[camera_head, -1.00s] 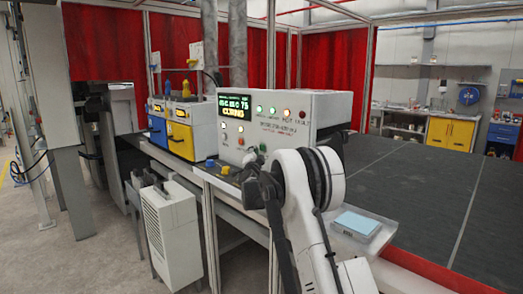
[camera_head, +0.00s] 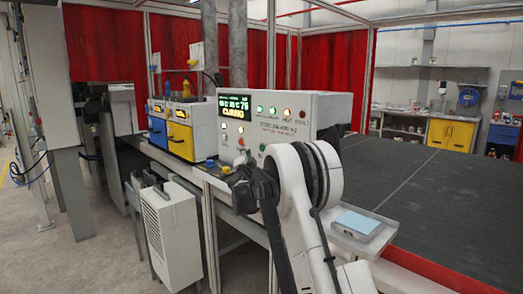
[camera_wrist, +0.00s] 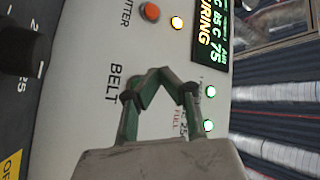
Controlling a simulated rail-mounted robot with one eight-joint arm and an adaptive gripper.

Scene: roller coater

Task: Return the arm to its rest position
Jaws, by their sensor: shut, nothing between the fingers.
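My arm reaches up in the front of the head view, and my gripper (camera_head: 236,188) is at its dark far end, low in front of the white control box (camera_head: 330,105). In the wrist view my gripper (camera_wrist: 166,78) has its green-and-grey fingers shut and empty. Behind them is the white panel (camera_wrist: 90,100), with the word "BELT", an orange button (camera_wrist: 149,11), lit green lamps and a display (camera_wrist: 211,35) reading "CURING". I cannot tell the distance from fingers to panel.
A clear tray (camera_head: 362,236) with a pale blue block (camera_head: 357,223) sits right of my arm. A dark belt surface (camera_head: 450,195) extends behind it. A yellow box (camera_head: 190,135) stands left of the control box. A white unit (camera_head: 172,230) stands in front on the floor.

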